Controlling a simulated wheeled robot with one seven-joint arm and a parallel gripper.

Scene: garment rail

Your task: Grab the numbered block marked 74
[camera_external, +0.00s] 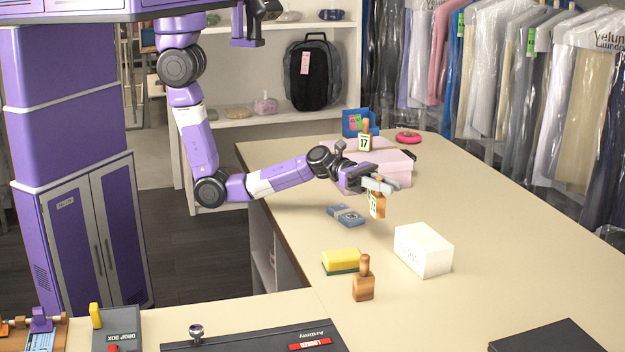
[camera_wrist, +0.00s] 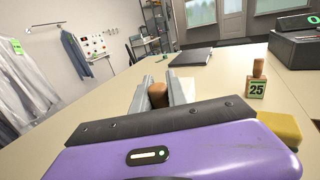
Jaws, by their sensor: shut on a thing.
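My gripper (camera_external: 379,185) is shut on the handle of a wooden numbered block (camera_external: 377,205) over the middle of the counter. The block hangs below the fingers, slightly tilted; its label is too small to read surely, and I cannot tell whether its base is clear of the counter. In the wrist view the fingers (camera_wrist: 160,94) are on either side of the brown handle (camera_wrist: 158,96), and the rest of the block is hidden. Another block (camera_external: 363,285) stands at the front; the wrist view shows a block marked 25 (camera_wrist: 257,88).
A white box (camera_external: 423,250) and a yellow sponge (camera_external: 341,260) lie in front of my gripper. A blue-grey item (camera_external: 346,215) lies just left of the held block. The pink box (camera_external: 398,170) is behind. The counter's right side is clear.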

